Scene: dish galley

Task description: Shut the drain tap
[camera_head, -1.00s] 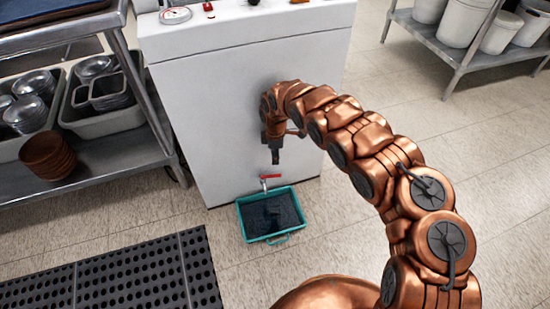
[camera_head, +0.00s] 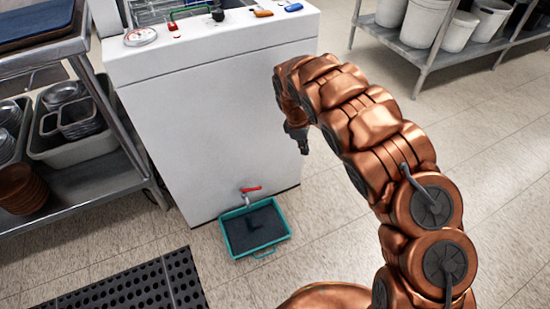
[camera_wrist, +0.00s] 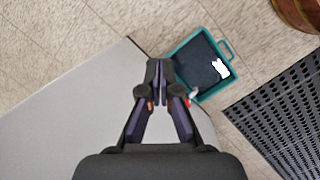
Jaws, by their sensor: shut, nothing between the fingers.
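The drain tap (camera_head: 249,190) sits low on the front of the white machine (camera_head: 205,110), with a red lever handle lying roughly level across it. A teal tray (camera_head: 227,246) holding dark liquid stands on the floor below the tap. My gripper (camera_head: 304,150) is shut and empty, above and to the right of the tap and apart from it. In the wrist view my gripper (camera_wrist: 157,66) points down beside the machine. There the tap (camera_wrist: 189,99) is mostly hidden behind the right finger, next to the tray (camera_wrist: 184,60).
A black perforated floor mat (camera_head: 130,290) lies at the front left. A metal rack (camera_head: 105,175) with tubs and bowls stands at the left. A shelf with white buckets (camera_head: 430,22) is at the back right. The tiled floor on the right is clear.

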